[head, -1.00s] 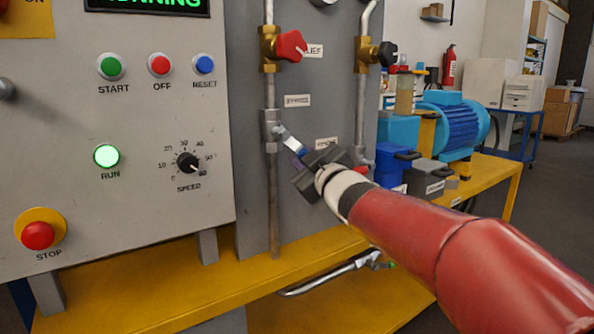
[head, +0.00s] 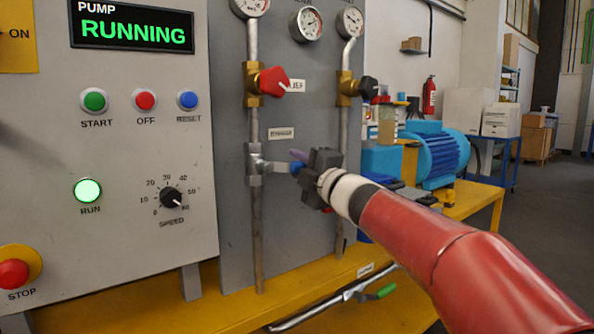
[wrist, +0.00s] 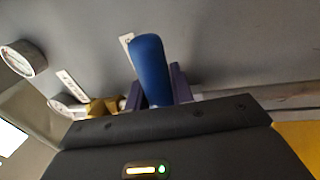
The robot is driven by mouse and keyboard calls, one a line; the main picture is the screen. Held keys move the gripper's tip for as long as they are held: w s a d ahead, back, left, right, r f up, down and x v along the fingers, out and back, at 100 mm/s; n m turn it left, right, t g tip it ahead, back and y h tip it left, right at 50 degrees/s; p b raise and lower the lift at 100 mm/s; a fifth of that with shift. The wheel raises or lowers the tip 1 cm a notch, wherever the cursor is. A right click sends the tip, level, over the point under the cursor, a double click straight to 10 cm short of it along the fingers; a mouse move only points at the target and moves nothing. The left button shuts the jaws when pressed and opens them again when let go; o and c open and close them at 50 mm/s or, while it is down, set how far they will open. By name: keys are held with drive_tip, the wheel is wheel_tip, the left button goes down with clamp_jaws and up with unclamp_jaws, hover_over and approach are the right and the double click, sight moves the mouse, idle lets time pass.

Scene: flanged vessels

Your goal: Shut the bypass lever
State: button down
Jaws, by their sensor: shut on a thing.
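The bypass lever has a blue grip (head: 296,168) and a grey metal arm, and extends from a valve body (head: 255,164) on the left vertical pipe. The lever lies about level, across the pipe, pointing right. My gripper (head: 301,162) is shut on the blue grip. In the wrist view the blue grip (wrist: 152,68) sits between the purple fingers of my gripper (wrist: 159,88). My gripper hides part of the grip in the head view.
A red-handled valve (head: 268,82) is above on the same pipe. A black-handled valve (head: 366,88) is on the right pipe. The control panel (head: 128,225) stands left, its display reading RUNNING. A green-handled lever (head: 378,291) is low, near the yellow bench (head: 232,305).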

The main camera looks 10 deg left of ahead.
drive_tip(key=shift+r+n, duration=0.25)
drive_tip(key=shift+n, duration=0.35)
drive_tip(key=shift+r, duration=0.1)
drive_tip(key=c, duration=1.2)
unclamp_jaws()
drive_tip(key=b+v, duration=0.1)
drive_tip(key=v, duration=0.6)
drive_tip(key=shift+s+d, duration=0.25)
drive_tip(key=shift+s, duration=0.05)
